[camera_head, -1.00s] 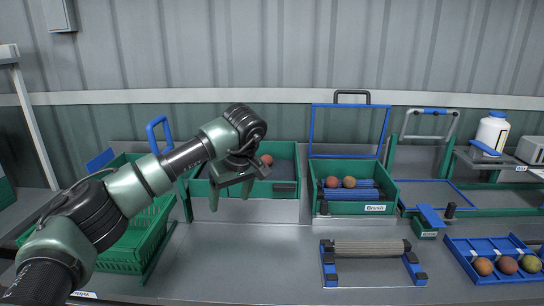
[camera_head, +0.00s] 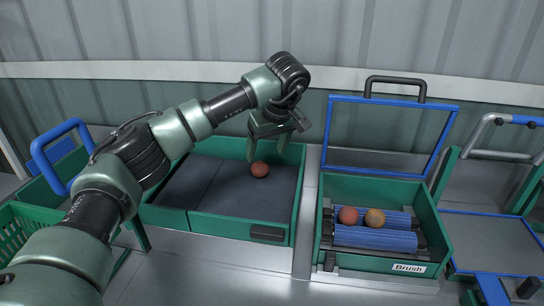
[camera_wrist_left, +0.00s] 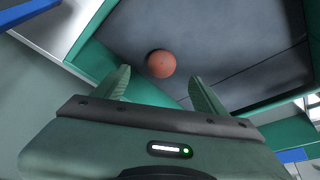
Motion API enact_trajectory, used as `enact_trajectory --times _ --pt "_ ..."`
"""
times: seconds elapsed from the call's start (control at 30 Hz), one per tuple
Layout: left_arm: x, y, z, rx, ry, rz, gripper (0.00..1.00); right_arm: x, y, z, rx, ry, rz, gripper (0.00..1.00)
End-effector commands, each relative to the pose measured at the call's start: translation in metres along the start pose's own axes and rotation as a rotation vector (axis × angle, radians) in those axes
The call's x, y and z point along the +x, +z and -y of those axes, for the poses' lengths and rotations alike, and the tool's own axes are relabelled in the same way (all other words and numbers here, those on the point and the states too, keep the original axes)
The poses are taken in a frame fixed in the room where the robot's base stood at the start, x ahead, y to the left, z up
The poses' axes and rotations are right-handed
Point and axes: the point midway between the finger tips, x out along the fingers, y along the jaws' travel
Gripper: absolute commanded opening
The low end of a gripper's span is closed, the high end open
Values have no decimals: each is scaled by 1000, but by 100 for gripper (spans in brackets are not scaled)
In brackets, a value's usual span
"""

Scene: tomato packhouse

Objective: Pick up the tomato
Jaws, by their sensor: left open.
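A single reddish tomato (camera_head: 260,169) lies on the dark floor of a green-walled tray (camera_head: 240,229), near its back wall. It also shows in the left wrist view (camera_wrist_left: 161,64), beyond and between my fingertips. My left gripper (camera_head: 266,152) is open and empty, just above and behind the tomato in the head view. In the left wrist view its two green fingers (camera_wrist_left: 163,84) are spread apart, with the tomato ahead of them. I cannot tell the exact gap. My right gripper is not in view.
The green Brush box (camera_head: 385,271) stands right of the tray, its blue-framed lid (camera_head: 386,137) raised behind it. A green crate (camera_head: 22,243) is at the left. A corrugated wall runs behind. Most of the tray floor is bare.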

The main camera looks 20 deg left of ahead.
Motion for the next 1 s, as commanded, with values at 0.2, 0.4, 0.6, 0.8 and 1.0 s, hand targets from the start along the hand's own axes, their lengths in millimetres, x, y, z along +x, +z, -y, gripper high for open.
enact_trajectory --times 0.2,0.4,0.6,0.8,1.0 --pt "18 0 1 -1 -3 3 72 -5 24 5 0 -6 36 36" --pt "41 1 3 -1 -4 3 72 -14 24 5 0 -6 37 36" --pt "70 3 4 0 -2 2 72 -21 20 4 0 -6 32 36" --pt "78 3 4 0 0 0 72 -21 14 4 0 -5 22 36" --pt "78 3 4 0 0 0 52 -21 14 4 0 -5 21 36"
